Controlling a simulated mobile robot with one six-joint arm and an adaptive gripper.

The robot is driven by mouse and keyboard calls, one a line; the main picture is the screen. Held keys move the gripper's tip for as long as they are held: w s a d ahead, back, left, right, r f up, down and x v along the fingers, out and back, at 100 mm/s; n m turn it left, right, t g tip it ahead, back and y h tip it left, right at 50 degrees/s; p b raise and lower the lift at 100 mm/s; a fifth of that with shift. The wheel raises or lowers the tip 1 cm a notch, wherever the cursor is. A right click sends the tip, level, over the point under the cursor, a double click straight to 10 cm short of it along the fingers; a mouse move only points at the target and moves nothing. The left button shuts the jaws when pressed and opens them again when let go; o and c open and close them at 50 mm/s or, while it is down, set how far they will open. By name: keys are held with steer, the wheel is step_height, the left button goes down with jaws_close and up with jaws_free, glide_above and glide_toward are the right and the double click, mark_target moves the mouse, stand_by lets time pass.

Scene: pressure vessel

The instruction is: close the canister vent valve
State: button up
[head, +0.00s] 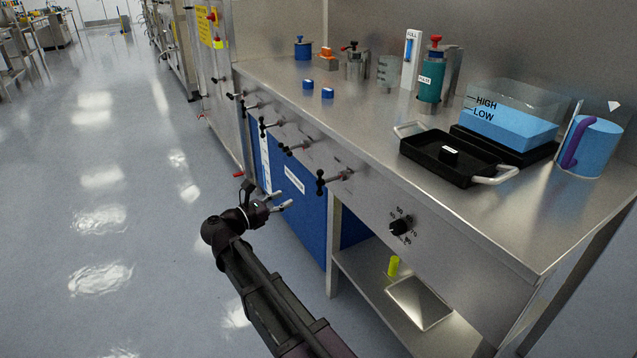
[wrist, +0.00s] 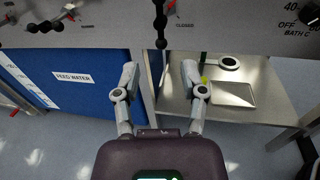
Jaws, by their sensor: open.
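My gripper (head: 284,202) is open and empty, in front of the bench's front panel, below the row of valve handles. In the wrist view its two fingers (wrist: 160,82) are spread apart. A black knobbed valve handle (wrist: 160,24) hangs just above and beyond the gap between them, apart from both. In the head view, several black T-shaped valve handles stick out of the panel, the nearest (head: 320,182) right of my gripper. I cannot read which one is the canister vent valve. A teal canister (head: 431,82) with a red top and a metal canister (head: 355,64) stand on the bench.
A blue feed water tank (wrist: 85,78) stands under the bench beside a lower shelf (head: 372,280). The bench top holds a black tray (head: 437,154), a clear HIGH/LOW bath (head: 512,115) and a blue jug (head: 592,150). A dial (head: 400,227) sits on the panel. The floor at left is clear.

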mark_target(320, 190)
steer(key=shift+w+d, duration=0.1)
steer(key=shift+x, duration=6.7)
jaws_close()
